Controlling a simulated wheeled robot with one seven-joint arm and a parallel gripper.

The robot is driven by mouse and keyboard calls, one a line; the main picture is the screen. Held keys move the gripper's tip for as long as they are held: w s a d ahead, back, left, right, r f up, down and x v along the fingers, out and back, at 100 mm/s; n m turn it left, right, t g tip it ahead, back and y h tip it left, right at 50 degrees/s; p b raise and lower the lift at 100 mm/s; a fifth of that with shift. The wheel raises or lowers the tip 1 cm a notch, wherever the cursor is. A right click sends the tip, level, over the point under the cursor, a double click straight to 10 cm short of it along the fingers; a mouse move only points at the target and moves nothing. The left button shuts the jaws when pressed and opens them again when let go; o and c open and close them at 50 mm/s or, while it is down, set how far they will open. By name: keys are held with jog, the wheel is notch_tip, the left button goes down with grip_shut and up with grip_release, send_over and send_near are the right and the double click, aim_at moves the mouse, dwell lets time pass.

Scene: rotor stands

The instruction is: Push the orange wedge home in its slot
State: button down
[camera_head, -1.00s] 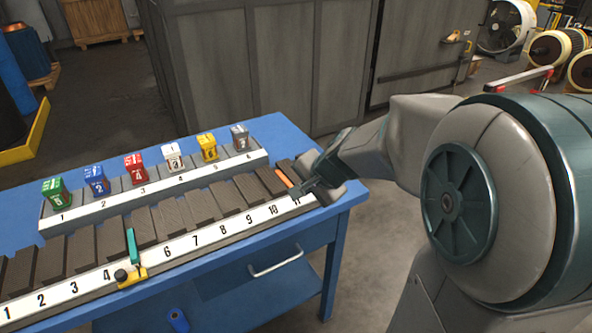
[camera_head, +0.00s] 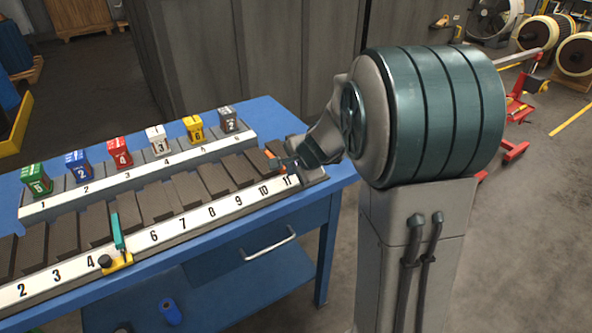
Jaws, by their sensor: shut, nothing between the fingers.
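The orange wedge (camera_head: 269,155) shows only as a small orange piece at the right end of the numbered row, near the 11 mark. My gripper (camera_head: 281,164) is right at it, shut with nothing between its fingers. The fingers are small and dark here, so I cannot tell whether they touch the wedge. The slotted rack (camera_head: 172,232) has a white strip numbered up to 11 along its front and dark slanted bars behind it. The gripper hides part of the wedge and its slot, and how deep the wedge sits cannot be seen.
A back rail (camera_head: 100,196) carries several coloured numbered blocks, including a green one (camera_head: 37,179) and a grey one (camera_head: 229,119). A teal-and-yellow clamp (camera_head: 117,255) stands on the strip near 5. The blue bench (camera_head: 322,196) ends just right of the rack; grey cabinets (camera_head: 235,60) stand behind.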

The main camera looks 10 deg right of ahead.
jog(key=shift+w+a+f, duration=0.15)
jog(key=shift+w+f, duration=0.25)
jog(key=shift+f, duration=0.1)
jog(key=shift+w, duration=0.2)
jog(key=shift+w+a, duration=0.3)
jog(key=shift+w, duration=0.4)
jog(key=s+f+p+v, duration=0.1)
jog(key=p+v, duration=0.1)
jog(key=v, duration=0.4)
jog(key=shift+d+r, duration=0.2)
jog(key=shift+s, duration=0.15)
